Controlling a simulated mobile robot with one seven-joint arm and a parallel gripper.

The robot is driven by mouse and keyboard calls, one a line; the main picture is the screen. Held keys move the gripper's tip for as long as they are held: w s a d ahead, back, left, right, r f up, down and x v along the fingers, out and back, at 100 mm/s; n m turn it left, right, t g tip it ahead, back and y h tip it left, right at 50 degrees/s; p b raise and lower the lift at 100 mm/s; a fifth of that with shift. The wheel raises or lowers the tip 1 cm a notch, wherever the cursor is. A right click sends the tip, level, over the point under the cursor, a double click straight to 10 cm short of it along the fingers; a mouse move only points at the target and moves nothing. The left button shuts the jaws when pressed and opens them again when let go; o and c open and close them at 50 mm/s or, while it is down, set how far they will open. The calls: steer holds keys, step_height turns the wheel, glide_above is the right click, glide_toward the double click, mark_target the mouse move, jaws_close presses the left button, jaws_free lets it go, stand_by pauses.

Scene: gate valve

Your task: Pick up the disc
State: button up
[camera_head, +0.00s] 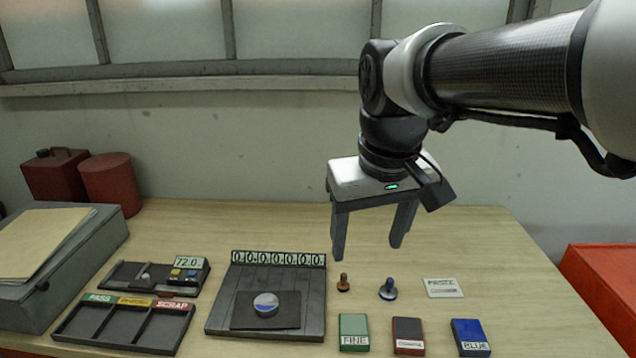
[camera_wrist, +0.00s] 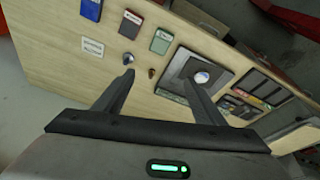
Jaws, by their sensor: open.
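The disc (camera_head: 266,304) is round and silvery, with a blue area on its face. It lies on a dark square pad on the grey platform (camera_head: 220,317) with a row of digits at its back edge. In the wrist view the disc (camera_wrist: 201,77) shows just beyond the right fingertip. My gripper (camera_head: 367,250) is open and empty, pointing down above the table, to the right of the disc and higher than it.
Right of the platform stand an orange-brown knobbed piece (camera_head: 343,283), a blue knobbed piece (camera_head: 388,289) and a label card (camera_head: 442,288). Green (camera_head: 354,332), dark red (camera_head: 408,336) and blue (camera_head: 470,338) boxes stand in front. A sorting tray (camera_head: 122,325) and a small meter (camera_head: 155,278) are left.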

steer(key=w+a+f+n+g, duration=0.1)
steer(key=w+a+n, duration=0.1)
steer(key=w+a, duration=0.55)
steer(key=n+g, duration=0.2)
glide_above(266, 301)
step_height(266, 301, down, 6)
steer(key=r, duration=0.1)
step_height(266, 301, down, 12)
steer(key=shift+s+a+f+b, duration=0.1)
steer(key=shift+a+b, duration=0.05)
steer(key=shift+b, duration=0.4)
steer(key=shift+f, duration=2.75)
steer(key=shift+r, duration=0.1)
steer(key=c, duration=1.4)
